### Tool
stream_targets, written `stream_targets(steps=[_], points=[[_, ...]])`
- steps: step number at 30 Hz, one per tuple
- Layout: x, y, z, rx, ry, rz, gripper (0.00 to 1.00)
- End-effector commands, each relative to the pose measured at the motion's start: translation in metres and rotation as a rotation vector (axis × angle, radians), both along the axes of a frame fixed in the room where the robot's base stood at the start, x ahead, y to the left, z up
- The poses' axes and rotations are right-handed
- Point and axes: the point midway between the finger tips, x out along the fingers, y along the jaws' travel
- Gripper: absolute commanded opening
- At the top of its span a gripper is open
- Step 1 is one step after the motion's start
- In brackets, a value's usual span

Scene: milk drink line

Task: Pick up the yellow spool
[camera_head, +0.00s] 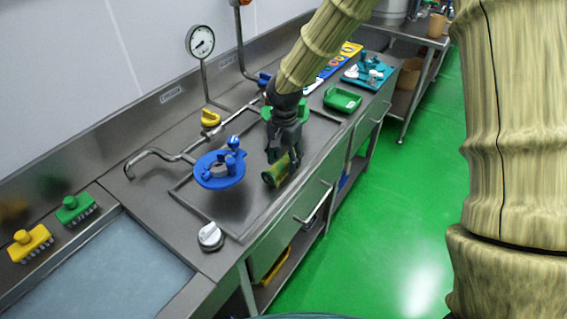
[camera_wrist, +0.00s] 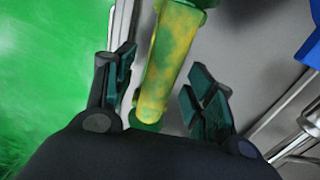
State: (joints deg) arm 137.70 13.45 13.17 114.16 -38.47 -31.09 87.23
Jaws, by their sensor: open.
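The yellow spool (camera_head: 275,173), mottled yellow and green with green ends, lies on the steel counter in the head view. My gripper (camera_head: 284,160) points down right over it. In the wrist view the spool (camera_wrist: 168,60) runs lengthwise between the two fingers of my gripper (camera_wrist: 160,80). The fingers are apart, with a gap on either side of the spool. The near end of the spool shows close to my dark palm; its far end reaches the top of the frame.
A blue fitting (camera_head: 214,181) lies left of the spool. A white knob (camera_head: 210,237) is near the counter's front edge. A green piece (camera_head: 300,110) sits partly behind my gripper, and a green tray (camera_head: 342,99) further back. A bent pipe (camera_head: 150,153) runs along the counter's wall side.

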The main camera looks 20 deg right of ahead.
Motion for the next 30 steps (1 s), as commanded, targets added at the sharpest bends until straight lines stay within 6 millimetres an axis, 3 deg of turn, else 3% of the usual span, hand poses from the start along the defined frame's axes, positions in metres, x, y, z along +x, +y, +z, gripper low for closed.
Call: stream_targets(steps=[5, 14, 25, 30], points=[[0.000, 0.000, 0.000, 0.001, -0.001, 0.000, 0.54], [0.000, 0.000, 0.000, 0.000, 0.000, 0.000, 0.02], [0.000, 0.000, 0.002, 0.000, -0.001, 0.000, 0.00], [0.001, 0.000, 0.012, 0.000, -0.004, 0.000, 0.00]])
